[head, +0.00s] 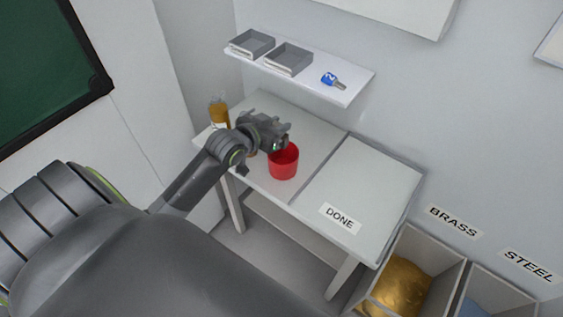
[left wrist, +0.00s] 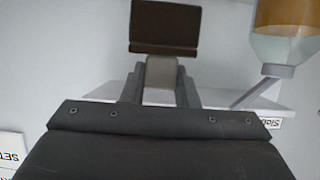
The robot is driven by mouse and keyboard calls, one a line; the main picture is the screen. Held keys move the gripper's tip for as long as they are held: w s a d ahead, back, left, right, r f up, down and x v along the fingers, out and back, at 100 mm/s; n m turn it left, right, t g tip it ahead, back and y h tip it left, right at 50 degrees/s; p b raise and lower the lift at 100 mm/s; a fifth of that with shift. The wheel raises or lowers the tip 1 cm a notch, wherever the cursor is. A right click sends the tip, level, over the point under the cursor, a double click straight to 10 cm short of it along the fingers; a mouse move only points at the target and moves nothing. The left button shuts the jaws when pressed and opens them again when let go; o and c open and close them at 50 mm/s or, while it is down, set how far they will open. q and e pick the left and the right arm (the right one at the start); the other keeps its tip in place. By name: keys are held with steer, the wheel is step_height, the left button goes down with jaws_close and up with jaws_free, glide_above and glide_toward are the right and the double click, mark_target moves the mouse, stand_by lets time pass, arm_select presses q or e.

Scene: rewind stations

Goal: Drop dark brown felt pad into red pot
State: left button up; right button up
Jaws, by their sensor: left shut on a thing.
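The red pot (head: 284,167) stands upright on the left half of the table. My left gripper (head: 280,139) is above the pot's back rim and overlaps it in the head view. In the left wrist view my left gripper (left wrist: 163,72) is shut on the dark brown felt pad (left wrist: 165,24), a dark flat piece at the fingertips. I cannot make out the pad in the head view, where the gripper hides it. The pot does not show in the left wrist view. My right gripper is not in view.
An amber bottle (head: 219,113) stands left of my left gripper. A wall shelf (head: 312,84) holds two grey trays and a blue-headed item (head: 331,79). The table's right half, marked DONE (head: 340,218), is clear. The BRASS bin (head: 440,268) stands at the lower right.

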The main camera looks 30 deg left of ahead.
arm_select(q)
steer(key=o, duration=1.1)
steer(key=shift+c, duration=0.2)
steer(key=p+v, duration=0.1)
steer(key=v, duration=1.6)
steer(key=shift+s, duration=0.25)
steer(key=shift+r, duration=0.1)
